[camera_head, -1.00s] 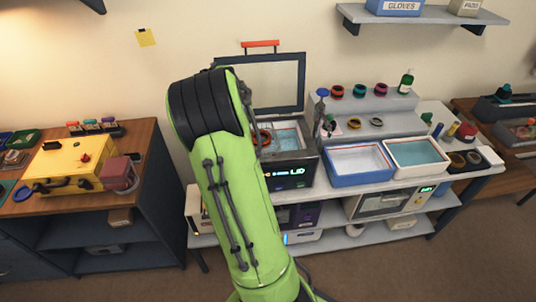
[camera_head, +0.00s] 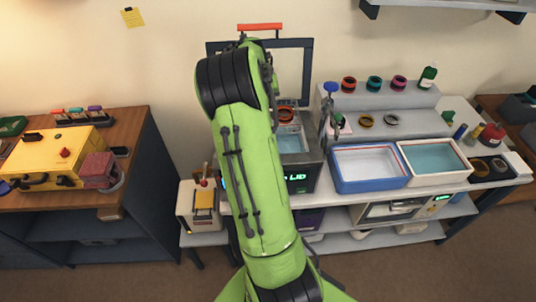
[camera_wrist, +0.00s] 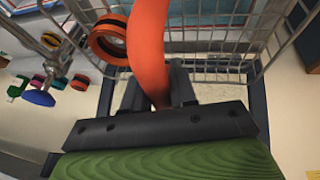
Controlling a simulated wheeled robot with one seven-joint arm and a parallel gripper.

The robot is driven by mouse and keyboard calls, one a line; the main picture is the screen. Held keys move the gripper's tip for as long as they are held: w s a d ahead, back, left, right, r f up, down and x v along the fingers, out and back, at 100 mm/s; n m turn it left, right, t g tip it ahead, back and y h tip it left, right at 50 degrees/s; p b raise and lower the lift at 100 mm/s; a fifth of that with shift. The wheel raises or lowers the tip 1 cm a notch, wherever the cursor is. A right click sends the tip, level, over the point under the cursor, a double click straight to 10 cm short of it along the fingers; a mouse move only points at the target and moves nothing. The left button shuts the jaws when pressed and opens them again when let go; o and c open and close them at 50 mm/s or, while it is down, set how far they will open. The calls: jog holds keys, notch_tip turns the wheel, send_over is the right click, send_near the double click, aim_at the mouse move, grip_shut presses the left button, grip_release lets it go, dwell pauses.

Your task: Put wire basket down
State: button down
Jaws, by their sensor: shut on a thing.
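The wire basket (camera_wrist: 205,62) shows as silver mesh across the top of the wrist view, with an orange ring (camera_wrist: 108,40) at its left part. My gripper (camera_wrist: 158,92) is shut on the basket's curved orange handle (camera_wrist: 148,40). In the head view my green arm hides the gripper and most of the basket. The orange ring (camera_head: 286,116) shows there just right of my arm, above the open bath (camera_head: 311,160) with the lit "LID" display. Whether the basket touches the bath cannot be told.
The bath's lid (camera_head: 307,70) stands open behind, with a red-orange handle (camera_head: 260,27). A blue tray (camera_head: 372,187) and a white tray (camera_head: 440,176) stand to the right. Coloured rings and a green bottle (camera_head: 428,77) are on the raised step. A yellow box (camera_head: 45,160) is at left.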

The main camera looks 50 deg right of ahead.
notch_tip(320, 180, down, 17)
jog(key=b, duration=0.3)
jog(key=shift+d+r, duration=0.15)
jog(key=c, duration=0.9)
grip_release()
